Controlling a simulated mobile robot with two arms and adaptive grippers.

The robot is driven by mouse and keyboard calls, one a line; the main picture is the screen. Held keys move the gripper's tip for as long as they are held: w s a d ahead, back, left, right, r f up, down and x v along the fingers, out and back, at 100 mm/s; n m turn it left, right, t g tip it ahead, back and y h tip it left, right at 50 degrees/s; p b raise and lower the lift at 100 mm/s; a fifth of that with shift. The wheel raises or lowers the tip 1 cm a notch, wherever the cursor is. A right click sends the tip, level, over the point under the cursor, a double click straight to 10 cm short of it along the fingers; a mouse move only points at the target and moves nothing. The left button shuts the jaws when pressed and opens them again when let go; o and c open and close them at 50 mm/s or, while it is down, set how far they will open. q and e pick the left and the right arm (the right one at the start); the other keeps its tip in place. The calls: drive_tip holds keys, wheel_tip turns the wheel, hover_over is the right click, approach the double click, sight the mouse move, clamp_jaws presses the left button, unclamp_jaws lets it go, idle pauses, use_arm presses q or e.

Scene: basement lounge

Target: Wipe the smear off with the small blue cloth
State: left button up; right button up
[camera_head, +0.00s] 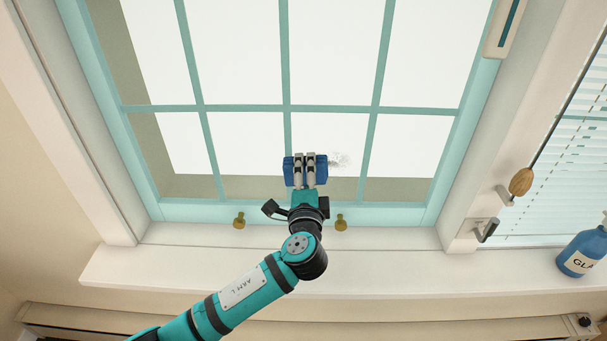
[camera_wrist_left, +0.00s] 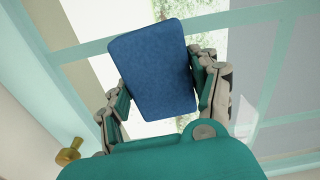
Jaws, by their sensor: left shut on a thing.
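My left gripper (camera_head: 305,170) is shut on the small blue cloth (camera_head: 289,172), a flat blue pad held up at the lower part of the window. In the left wrist view the cloth (camera_wrist_left: 152,70) sits between the two fingers of the left gripper (camera_wrist_left: 160,92). The smear (camera_head: 340,160) is a faint grey patch on the pane just right of the cloth; part of it may be hidden behind the cloth and fingers. I cannot tell whether the cloth touches the glass. My right gripper is not in view.
The window has teal frame bars (camera_head: 285,107) and two brass knobs (camera_head: 239,221) on its bottom rail. A white sill (camera_head: 390,268) runs below. A blue bottle (camera_head: 582,250) stands at its right end, near a wooden-handled thing (camera_head: 521,182) and a metal latch (camera_head: 486,229).

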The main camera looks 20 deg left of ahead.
sight(324, 177)
use_arm(q)
drive_tip(key=shift+w+d, duration=0.2)
drive_tip(key=shift+d, duration=0.6)
drive_tip(key=shift+w+d, duration=0.2)
drive_tip(key=shift+d, duration=0.55)
drive_tip(key=shift+w+d+f+b, duration=0.1)
drive_tip(key=shift+w+d+b, duration=0.05)
drive_tip(key=shift+d+b, duration=0.2)
drive_tip(key=shift+w+d, duration=0.25)
drive_tip(key=shift+d, duration=0.55)
drive_tip(key=shift+w+d+b, duration=0.3)
drive_tip(key=shift+d+b, duration=0.1)
drive_tip(key=shift+d, duration=0.5)
drive_tip(key=shift+w+d+b, duration=0.15)
drive_tip(key=shift+d+b, duration=0.05)
drive_tip(key=shift+d, duration=0.4)
drive_tip(key=shift+w+d+b, duration=0.15)
drive_tip(key=shift+d, duration=0.4)
drive_tip(key=shift+w+d, duration=0.1)
drive_tip(key=shift+d, duration=0.25)
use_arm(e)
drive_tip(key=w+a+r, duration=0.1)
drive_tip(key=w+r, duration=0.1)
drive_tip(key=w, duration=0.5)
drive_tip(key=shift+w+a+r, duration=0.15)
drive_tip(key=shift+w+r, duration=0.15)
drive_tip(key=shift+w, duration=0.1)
use_arm(q)
drive_tip(key=shift+a, duration=0.1)
